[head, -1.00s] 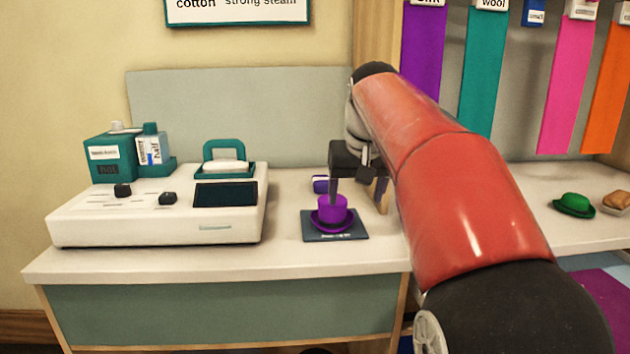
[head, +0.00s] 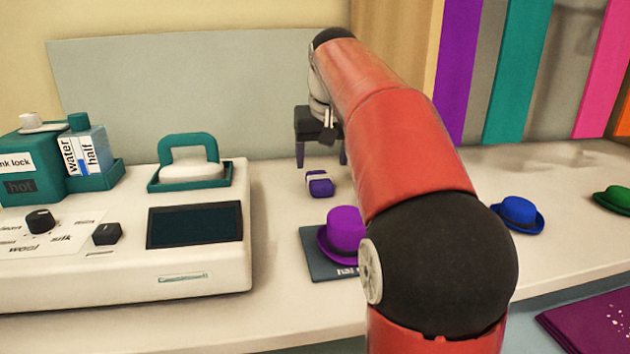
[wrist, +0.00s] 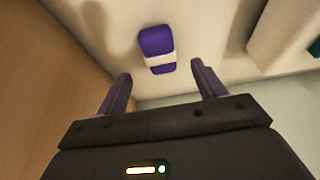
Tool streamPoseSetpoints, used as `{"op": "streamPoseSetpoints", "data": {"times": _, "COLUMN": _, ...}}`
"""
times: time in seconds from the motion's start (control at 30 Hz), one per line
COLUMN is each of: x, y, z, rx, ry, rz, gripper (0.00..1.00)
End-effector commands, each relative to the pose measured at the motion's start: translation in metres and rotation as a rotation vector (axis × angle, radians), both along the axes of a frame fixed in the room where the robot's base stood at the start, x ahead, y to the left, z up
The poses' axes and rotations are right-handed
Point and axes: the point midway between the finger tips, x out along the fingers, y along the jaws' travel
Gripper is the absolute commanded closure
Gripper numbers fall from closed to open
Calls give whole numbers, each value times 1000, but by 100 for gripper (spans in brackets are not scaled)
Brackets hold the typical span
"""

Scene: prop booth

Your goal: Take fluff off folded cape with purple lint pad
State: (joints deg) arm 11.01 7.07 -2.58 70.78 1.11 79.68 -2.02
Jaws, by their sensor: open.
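The purple lint pad (head: 319,183) with a pale band lies on the counter behind the purple hat. It also shows in the wrist view (wrist: 156,45), just beyond the fingertips and roughly in line with the gap between them. My gripper (head: 321,160) is open and empty near the pad, with its fingers pointing down. In the wrist view my gripper (wrist: 161,74) has clear space between its fingers. The folded cape (head: 590,322), dark purple with pale fluff specks, lies at the lower right, partly cut off by the picture edge.
The purple hat (head: 345,228) sits on a dark mat (head: 318,254) in front of the pad, partly behind my arm. A white steamer console (head: 120,255) stands at left. Blue (head: 518,213) and green (head: 613,198) hats stand at right. Counter around the pad is clear.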

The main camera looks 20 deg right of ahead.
Motion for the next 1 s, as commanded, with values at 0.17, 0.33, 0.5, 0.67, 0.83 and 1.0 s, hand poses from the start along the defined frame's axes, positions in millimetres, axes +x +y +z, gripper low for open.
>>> {"op": "streamPoseSetpoints", "data": {"times": 0.17, "x": 9, "y": -1, "z": -21, "rx": 0, "ry": 2, "rz": 0, "gripper": 31}}
{"op": "streamPoseSetpoints", "data": {"times": 0.33, "x": 20, "y": -3, "z": -45, "rx": 1, "ry": 3, "rz": 0, "gripper": 31}}
{"op": "streamPoseSetpoints", "data": {"times": 0.5, "x": 24, "y": -4, "z": -55, "rx": 0, "ry": 0, "rz": 0, "gripper": 31}}
{"op": "streamPoseSetpoints", "data": {"times": 0.67, "x": 24, "y": -4, "z": -55, "rx": 0, "ry": 0, "rz": 0, "gripper": 31}}
{"op": "streamPoseSetpoints", "data": {"times": 0.83, "x": 24, "y": -4, "z": -55, "rx": 0, "ry": 0, "rz": 0, "gripper": 48}}
{"op": "streamPoseSetpoints", "data": {"times": 1.0, "x": 24, "y": -4, "z": -55, "rx": 0, "ry": 0, "rz": 0, "gripper": 70}}
